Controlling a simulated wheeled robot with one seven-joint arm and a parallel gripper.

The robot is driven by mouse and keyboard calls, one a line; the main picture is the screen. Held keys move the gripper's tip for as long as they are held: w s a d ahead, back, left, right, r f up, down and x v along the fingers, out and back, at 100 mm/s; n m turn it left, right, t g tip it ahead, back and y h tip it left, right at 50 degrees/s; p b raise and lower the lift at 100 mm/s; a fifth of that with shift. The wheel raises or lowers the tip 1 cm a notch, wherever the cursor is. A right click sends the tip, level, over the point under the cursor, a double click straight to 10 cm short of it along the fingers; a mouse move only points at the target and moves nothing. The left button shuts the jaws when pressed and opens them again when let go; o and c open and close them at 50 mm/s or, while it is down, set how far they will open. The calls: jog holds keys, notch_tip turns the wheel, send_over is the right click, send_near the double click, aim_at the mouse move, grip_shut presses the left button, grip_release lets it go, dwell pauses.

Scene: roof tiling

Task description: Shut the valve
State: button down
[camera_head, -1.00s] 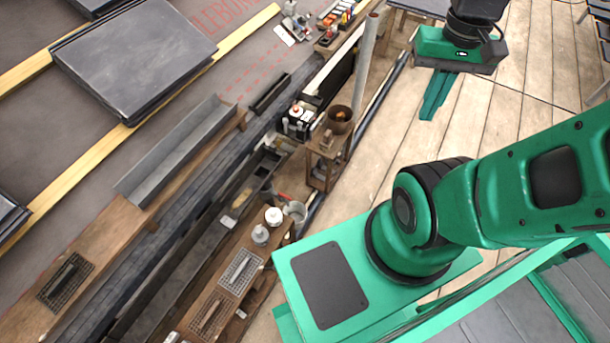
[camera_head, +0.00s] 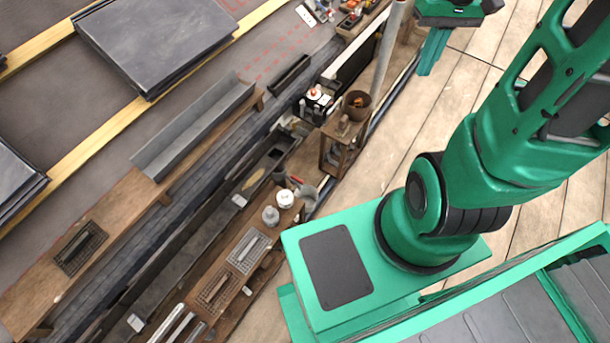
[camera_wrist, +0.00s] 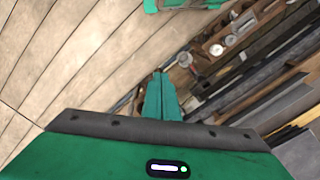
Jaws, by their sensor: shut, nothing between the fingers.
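My gripper (camera_head: 429,62) is at the top of the head view, its green fingers together and empty, above the pale plank floor. The fingers also show in the wrist view (camera_wrist: 160,97), closed and pointing up the picture. I cannot pick out the valve with certainty in either view. A black box with small white and orange parts on top (camera_head: 318,97) stands left of a wooden stool; its details are too small to tell. My gripper is apart from these things and touches nothing that I can see.
The stool (camera_head: 345,128) bears a brown pot (camera_head: 356,105), with a grey pipe (camera_head: 391,50) rising beside it. A wooden bench (camera_head: 232,262) carries white containers (camera_head: 286,199) and grates. A grey trough (camera_head: 192,125) lies further left. The plank floor (camera_head: 400,135) right of the stool is clear.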

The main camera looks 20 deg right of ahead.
aim_at(297, 180)
jog(key=w+d+f+n+y, duration=0.25)
jog(key=w+f+n, duration=0.35)
jog(key=w+f, duration=1.45)
jog(key=a+f+n+y, duration=0.1)
jog(key=a+f, duration=0.1)
jog(key=f, duration=0.9)
jog(key=a+f+n+y, duration=0.2)
jog(key=a+f, duration=0.1)
jog(key=f, duration=0.7)
jog(key=a+f+n+y, duration=0.1)
jog(key=a+f+n, duration=0.1)
jog(key=f, duration=0.9)
jog(key=shift+a+f+t, duration=0.35)
jog(key=shift+t, duration=0.05)
jog(key=shift+w+y, duration=0.1)
jog(key=shift+y, duration=0.15)
jog(key=s+a+x, duration=0.1)
jog(key=x, duration=1)
jog(key=s+a+r+x, duration=0.1)
jog(key=x, duration=0.9)
jog(key=shift+s+a, duration=0.25)
jog(key=shift+a, duration=0.1)
